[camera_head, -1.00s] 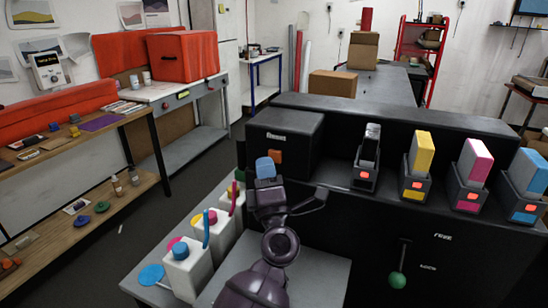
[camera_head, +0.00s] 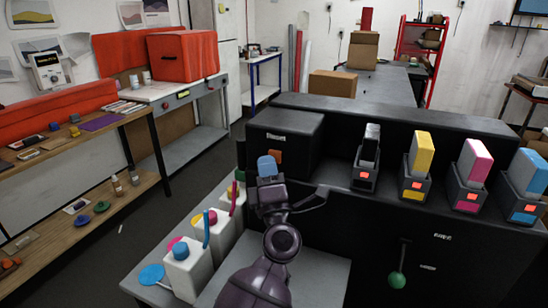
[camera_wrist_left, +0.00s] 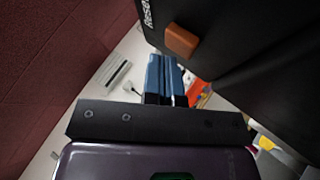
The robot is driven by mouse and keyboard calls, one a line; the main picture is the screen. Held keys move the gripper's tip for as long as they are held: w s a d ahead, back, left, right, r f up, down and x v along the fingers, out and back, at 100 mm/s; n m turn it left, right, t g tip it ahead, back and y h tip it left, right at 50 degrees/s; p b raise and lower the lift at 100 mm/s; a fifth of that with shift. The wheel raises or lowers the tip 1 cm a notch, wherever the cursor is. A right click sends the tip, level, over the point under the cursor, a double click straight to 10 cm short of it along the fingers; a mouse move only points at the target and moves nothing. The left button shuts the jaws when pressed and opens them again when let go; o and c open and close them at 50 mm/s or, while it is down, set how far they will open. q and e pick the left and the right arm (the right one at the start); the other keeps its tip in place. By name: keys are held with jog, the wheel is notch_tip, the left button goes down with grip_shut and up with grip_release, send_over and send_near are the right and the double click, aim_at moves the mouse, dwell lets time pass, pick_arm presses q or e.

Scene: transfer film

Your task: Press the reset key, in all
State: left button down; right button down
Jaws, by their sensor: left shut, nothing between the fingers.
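The reset key is a small orange block (camera_head: 275,156) on the front of a black box (camera_head: 286,128). In the left wrist view the key (camera_wrist_left: 182,40) sits beside white lettering, partly cut off, that seems to read "Reset". My left gripper (camera_head: 267,166) has blue fingertips held together and empty, just left of and slightly below the key in the head view. In the left wrist view the blue fingers (camera_wrist_left: 165,78) end close to the key, with a small gap showing in the picture. My right gripper is not in view.
Black, yellow (camera_head: 419,153), pink (camera_head: 474,163) and blue (camera_head: 529,173) cartridges stand in dark holders along the black machine. White bottles (camera_head: 187,272) with coloured caps stand on the grey ledge at left. A green ball handle (camera_head: 397,280) hangs on the machine's front.

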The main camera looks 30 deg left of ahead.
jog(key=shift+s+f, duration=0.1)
pick_arm(q)
jog(key=shift+w, duration=0.15)
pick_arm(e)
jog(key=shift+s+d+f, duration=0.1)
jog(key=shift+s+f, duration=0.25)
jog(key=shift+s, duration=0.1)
